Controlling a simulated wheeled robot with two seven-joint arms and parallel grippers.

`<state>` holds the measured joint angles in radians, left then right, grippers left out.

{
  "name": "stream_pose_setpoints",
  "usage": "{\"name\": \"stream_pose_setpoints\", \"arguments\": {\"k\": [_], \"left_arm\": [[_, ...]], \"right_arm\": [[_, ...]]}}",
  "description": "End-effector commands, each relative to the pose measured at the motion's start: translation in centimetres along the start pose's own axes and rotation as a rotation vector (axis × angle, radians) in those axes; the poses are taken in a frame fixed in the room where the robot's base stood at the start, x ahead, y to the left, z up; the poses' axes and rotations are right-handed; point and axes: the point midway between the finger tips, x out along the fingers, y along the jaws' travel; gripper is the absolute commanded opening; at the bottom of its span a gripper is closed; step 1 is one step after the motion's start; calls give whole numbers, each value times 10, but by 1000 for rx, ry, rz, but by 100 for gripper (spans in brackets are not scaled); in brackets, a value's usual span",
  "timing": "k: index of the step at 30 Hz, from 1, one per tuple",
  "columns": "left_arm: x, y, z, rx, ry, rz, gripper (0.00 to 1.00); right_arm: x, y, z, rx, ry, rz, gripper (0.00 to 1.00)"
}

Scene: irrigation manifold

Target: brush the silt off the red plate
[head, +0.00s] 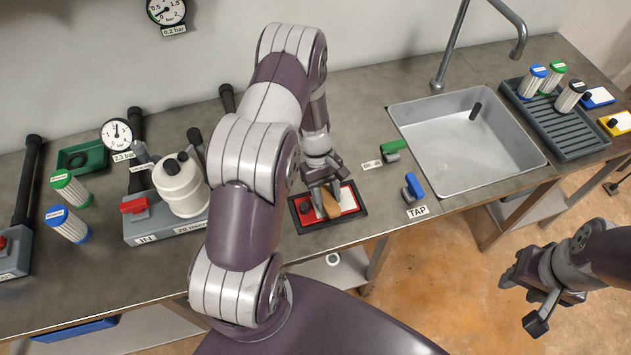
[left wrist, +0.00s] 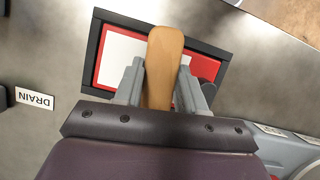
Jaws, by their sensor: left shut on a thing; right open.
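The red plate (head: 348,197) lies in a dark frame on the counter, with a pale area on its face; it also shows in the left wrist view (left wrist: 209,67). My left gripper (head: 324,199) is over the plate, shut on a wooden brush handle (left wrist: 164,55). The brush's bristles are hidden, so I cannot tell whether they touch the plate. A dark round knob (head: 305,207) is at the plate's left end. My right gripper (head: 527,301) is open and empty, out over the floor in front of the counter.
A sink (head: 440,179) and a dark drain tray (head: 560,138) with several filters are at the right. A green valve (head: 392,150) and a blue TAP valve (head: 412,186) stand right of the plate. A white filter housing (head: 181,187) stands to the left.

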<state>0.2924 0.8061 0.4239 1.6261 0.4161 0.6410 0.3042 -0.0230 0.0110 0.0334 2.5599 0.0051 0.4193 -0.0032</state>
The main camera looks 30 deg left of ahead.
Motion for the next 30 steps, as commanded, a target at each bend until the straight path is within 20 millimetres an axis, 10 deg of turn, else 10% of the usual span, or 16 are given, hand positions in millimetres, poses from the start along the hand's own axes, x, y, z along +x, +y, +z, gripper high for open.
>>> {"name": "stream_pose_setpoints", "arguments": {"k": [30], "left_arm": [[-75,0,32,8,-1,-4,6]], "right_arm": [[-64,0,-8,0,0,0,43]]}}
